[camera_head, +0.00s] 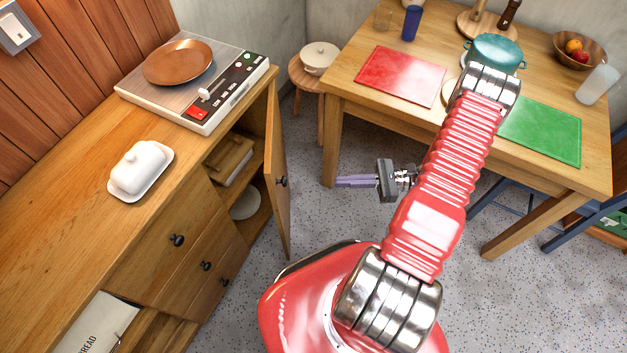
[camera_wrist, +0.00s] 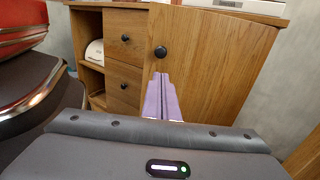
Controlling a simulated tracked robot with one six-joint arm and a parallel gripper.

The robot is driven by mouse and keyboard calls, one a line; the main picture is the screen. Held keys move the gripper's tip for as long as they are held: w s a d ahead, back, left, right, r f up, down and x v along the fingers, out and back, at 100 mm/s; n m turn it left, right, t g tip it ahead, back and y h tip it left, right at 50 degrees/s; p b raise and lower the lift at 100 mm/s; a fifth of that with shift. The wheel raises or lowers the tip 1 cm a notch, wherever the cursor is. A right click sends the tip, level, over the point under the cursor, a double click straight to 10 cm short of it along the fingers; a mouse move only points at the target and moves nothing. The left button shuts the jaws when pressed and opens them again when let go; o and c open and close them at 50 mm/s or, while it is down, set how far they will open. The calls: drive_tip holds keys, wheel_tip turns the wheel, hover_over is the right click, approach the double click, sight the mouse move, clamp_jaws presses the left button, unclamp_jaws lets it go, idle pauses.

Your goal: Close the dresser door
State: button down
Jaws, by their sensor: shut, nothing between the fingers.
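The wooden dresser (camera_head: 130,235) stands on the left in the head view. Its door (camera_head: 278,170) is open, swung out to the right of a compartment with shelves. The door has a dark round knob (camera_head: 282,181). In the wrist view the door (camera_wrist: 215,60) faces me, with its knob (camera_wrist: 160,51) just above my fingertips in the picture. My gripper (camera_head: 340,181) is to the right of the door, apart from it in the head view, with its purple fingers pointing left. The fingers are together and empty in the wrist view (camera_wrist: 161,85).
Inside the compartment are a wooden box (camera_head: 229,158) and a white plate (camera_head: 245,204). A hotplate (camera_head: 200,85) with a copper pan and a butter dish (camera_head: 140,170) sit on top. A wooden table (camera_head: 350,75) and a stool (camera_head: 305,80) stand behind. Speckled floor lies between door and gripper.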

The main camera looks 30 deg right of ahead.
approach(286, 185)
drive_tip(key=w+a+f, duration=0.2)
drive_tip(key=w+a, duration=0.2)
drive_tip(key=a, duration=0.1)
idle(0.5)
